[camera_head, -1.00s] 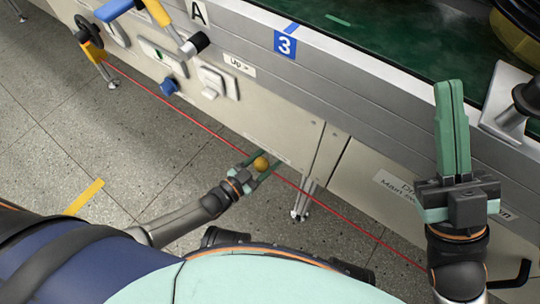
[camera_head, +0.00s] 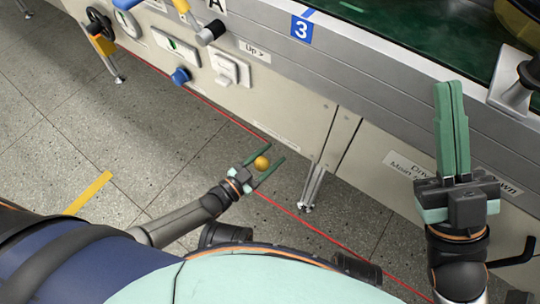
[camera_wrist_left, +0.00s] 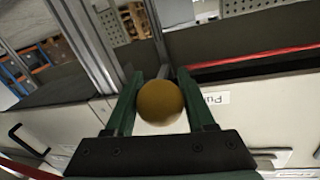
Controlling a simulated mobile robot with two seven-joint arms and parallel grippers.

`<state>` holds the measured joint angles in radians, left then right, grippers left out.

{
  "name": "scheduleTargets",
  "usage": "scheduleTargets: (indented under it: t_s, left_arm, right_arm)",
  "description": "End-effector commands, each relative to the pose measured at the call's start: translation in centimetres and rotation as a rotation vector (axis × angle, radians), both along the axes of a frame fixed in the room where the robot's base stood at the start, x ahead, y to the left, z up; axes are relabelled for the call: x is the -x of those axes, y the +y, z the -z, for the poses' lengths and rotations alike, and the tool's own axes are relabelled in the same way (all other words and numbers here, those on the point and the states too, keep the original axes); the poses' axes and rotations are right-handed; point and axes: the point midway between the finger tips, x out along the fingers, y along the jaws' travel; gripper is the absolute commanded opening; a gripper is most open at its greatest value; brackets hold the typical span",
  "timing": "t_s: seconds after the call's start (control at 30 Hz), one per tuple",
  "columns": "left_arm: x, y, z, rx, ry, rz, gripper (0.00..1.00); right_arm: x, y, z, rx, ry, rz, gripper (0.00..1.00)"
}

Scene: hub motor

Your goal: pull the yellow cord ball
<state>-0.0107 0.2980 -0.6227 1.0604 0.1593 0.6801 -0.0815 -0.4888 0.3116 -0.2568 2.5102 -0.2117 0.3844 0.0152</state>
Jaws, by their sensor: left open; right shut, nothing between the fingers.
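The yellow ball (camera_head: 262,163) is between the spread fingers of my left gripper (camera_head: 275,153), low in front of the machine's panel. In the left wrist view, the ball (camera_wrist_left: 160,103) sits between the two green fingers, near the palm. I cannot tell whether either finger touches it. A thin red cord (camera_head: 330,240) runs diagonally along the machine front. Its upper and lower stretches do not line up at my left gripper, and the link to the ball is hidden. My right gripper (camera_head: 452,128) is shut and empty, pointing up at the right.
The machine front (camera_head: 290,105) carries a blue knob (camera_head: 181,76), a white switch (camera_head: 229,69) and a handwheel (camera_head: 98,22) at the upper left. A metal leg (camera_head: 312,187) stands right of my left gripper.

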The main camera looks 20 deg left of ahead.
Motion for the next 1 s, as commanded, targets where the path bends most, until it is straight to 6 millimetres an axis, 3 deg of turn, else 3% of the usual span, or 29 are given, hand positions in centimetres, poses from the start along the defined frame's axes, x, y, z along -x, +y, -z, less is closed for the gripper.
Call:
scheduleTargets:
  t_s: [0.03, 0.27, 0.57, 0.73, 1.0]
  left_arm:
    - [0.2, 0.0, 0.2, -0.002, 0.004, 0.001, 0.58]
    - [0.2, 0.0, 0.2, -0.002, 0.003, 0.001, 0.83]
    - [0.3, 0.1, 0.1, -0.002, 0.003, 0.001, 0.83]
    - [2.3, 1.3, -0.1, -0.004, 0.006, 0.001, 0.83]
    - [7.4, 4.4, 0.0, -0.004, 0.006, 0.002, 0.83]
  right_arm:
    - [0.0, 0.0, 0.0, 0.0, 0.0, 0.0, 0.0]
    - [0.0, 0.0, 0.0, -0.001, 0.0, 0.001, 0.0]
    - [0.0, 0.0, -0.2, -0.005, 0.0, 0.002, 0.0]
    - [0.0, -0.1, -1.2, -0.012, 0.001, 0.0, 0.0]
    - [0.1, -0.4, -2.8, -0.027, -0.004, -0.005, 0.0]
